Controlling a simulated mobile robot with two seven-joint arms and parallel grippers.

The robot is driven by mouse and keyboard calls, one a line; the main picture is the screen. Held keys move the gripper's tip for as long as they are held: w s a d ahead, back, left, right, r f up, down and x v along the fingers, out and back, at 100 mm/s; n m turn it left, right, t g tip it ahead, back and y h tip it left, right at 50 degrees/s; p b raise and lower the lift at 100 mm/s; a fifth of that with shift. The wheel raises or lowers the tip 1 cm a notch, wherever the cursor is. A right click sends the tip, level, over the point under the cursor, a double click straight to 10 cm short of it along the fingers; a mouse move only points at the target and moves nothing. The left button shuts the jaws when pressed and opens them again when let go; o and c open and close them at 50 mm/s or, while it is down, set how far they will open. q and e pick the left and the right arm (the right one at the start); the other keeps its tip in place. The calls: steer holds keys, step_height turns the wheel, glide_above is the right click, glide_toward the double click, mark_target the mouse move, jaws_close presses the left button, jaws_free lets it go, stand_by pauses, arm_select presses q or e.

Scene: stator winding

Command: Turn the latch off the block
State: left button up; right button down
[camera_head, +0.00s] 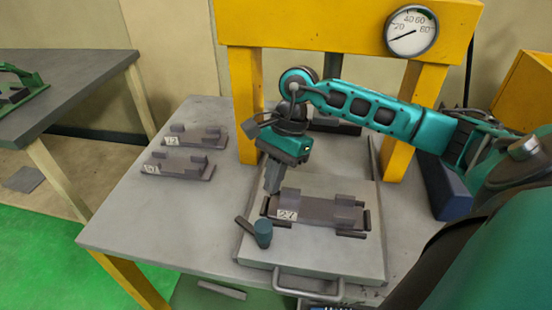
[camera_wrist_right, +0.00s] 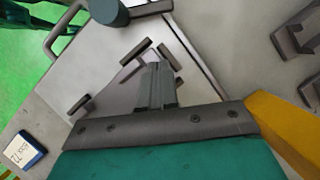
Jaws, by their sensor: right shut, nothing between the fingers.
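The likely latch (camera_head: 263,233) is a blue-grey round knob with a dark bar, at the block's front left. Its bar points up and left, away from the block in the head view. The knob also shows at the top of the right wrist view (camera_wrist_right: 110,12). My right gripper (camera_head: 272,188) is shut and empty, pointing down near the block's back left end; I cannot tell if it touches. My left gripper is not in view.
A yellow press frame (camera_head: 245,105) with a dial gauge (camera_head: 411,31) stands over the plate. Two similar grey pieces (camera_head: 198,136) (camera_head: 178,165) lie on the table at left. A plate handle (camera_head: 308,287) juts out at the front. The table's left front is clear.

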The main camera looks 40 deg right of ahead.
mark_target(252, 227)
steer(key=x, duration=0.3)
steer(key=shift+a+f, duration=0.15)
steer(key=shift+f, duration=0.15)
steer(key=a, duration=0.1)
steer(key=a+p, duration=0.1)
steer(key=shift+s+a+r, duration=0.15)
steer(key=shift+s+a, duration=0.1)
steer(key=shift+a, duration=0.05)
steer(key=shift+s+a, duration=0.1)
steer(key=shift+a, duration=0.45)
